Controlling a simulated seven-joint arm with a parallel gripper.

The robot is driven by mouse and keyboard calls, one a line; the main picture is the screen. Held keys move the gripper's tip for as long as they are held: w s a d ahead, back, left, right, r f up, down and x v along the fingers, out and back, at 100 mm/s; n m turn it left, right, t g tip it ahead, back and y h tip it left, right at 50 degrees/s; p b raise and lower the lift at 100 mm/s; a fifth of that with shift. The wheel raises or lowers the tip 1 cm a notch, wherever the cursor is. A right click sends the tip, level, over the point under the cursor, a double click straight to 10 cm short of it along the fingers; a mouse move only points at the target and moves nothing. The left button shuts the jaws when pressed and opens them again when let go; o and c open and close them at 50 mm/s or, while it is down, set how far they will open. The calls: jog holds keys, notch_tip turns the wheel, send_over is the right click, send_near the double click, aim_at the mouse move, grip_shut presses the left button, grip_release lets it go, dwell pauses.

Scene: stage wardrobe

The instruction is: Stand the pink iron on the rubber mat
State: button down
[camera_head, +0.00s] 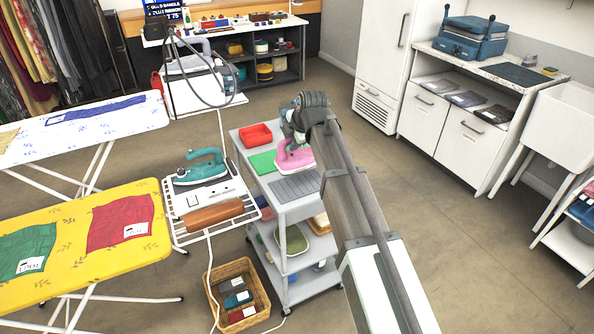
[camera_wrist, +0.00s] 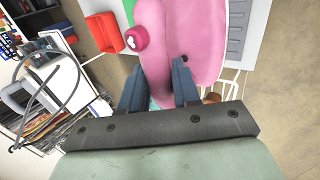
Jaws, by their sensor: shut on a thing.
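The pink iron (camera_head: 295,157) is at the top of the grey trolley (camera_head: 244,137), between a green mat (camera_head: 262,162) and a grey ribbed mat (camera_head: 296,187). My gripper (camera_head: 296,137) is shut on the iron from above. In the wrist view the iron (camera_wrist: 200,45) fills the upper middle, with its handle between my fingers (camera_wrist: 158,88). The ribbed mat (camera_wrist: 237,40) lies to its right there. I cannot tell whether the iron touches the trolley top. My gripper and arm hide part of it.
A red tray (camera_head: 255,135) sits at the trolley's back left. A teal iron (camera_head: 201,167) stands on a white rack left of the trolley, beside a yellow ironing board (camera_head: 75,250). A wicker basket (camera_head: 238,294) is on the floor. A dark mat (camera_head: 517,75) lies on the right counter.

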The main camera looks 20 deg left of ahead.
aim_at(293, 162)
jog(key=shift+f, duration=4.3)
jog(key=shift+f, duration=0.1)
jog(key=c, duration=0.8)
grip_release()
jog(key=v, duration=1.2)
